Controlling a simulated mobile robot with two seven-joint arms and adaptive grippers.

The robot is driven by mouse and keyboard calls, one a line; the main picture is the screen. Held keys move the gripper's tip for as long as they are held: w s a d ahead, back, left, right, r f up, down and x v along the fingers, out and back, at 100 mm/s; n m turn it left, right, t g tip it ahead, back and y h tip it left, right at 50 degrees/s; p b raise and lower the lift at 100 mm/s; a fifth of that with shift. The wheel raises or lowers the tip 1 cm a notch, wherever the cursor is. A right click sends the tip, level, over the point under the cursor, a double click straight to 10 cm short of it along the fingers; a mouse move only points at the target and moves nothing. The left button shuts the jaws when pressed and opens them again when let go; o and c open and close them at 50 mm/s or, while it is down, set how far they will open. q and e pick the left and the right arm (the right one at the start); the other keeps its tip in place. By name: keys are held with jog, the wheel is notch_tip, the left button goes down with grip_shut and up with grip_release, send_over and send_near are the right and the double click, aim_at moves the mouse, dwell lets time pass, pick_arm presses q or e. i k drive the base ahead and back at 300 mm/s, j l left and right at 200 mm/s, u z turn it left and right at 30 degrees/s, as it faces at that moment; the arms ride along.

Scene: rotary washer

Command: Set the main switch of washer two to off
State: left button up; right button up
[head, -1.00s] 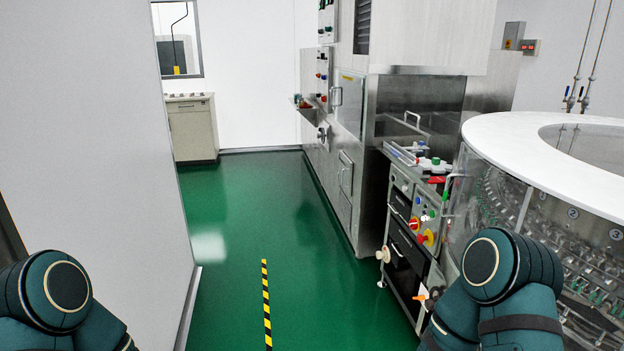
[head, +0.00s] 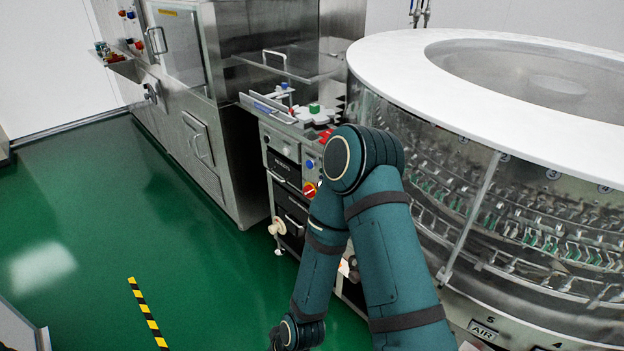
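My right arm covers the panel's right part. The round rotary washer (head: 470,195) has a white ring top and clear walls with several metal clips inside. My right arm bends down in front of the cabinet and leaves at the bottom edge. Neither gripper shows.
A steel machine (head: 185,125) stands left of the cabinet, with a door handle and knobs. A pale round knob (head: 277,226) juts from the cabinet's lower left. Green floor (head: 110,240) is open at left, with a yellow-black strip (head: 147,312).

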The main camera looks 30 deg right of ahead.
aim_at(309, 192)
jog(key=i+j+z, duration=0.15)
jog(key=i+z, duration=0.3)
jog(key=i+j+z, duration=0.25)
jog(key=z, duration=0.25)
jog(key=i+j+z, duration=0.6)
jog(key=j+z, duration=0.35)
jog(key=i+j+z, duration=0.15)
jog(key=j+z, duration=0.2)
jog(key=j, duration=0.3)
jog(key=j+z, duration=0.35)
jog(key=j, duration=0.3)
jog(key=i, duration=0.05)
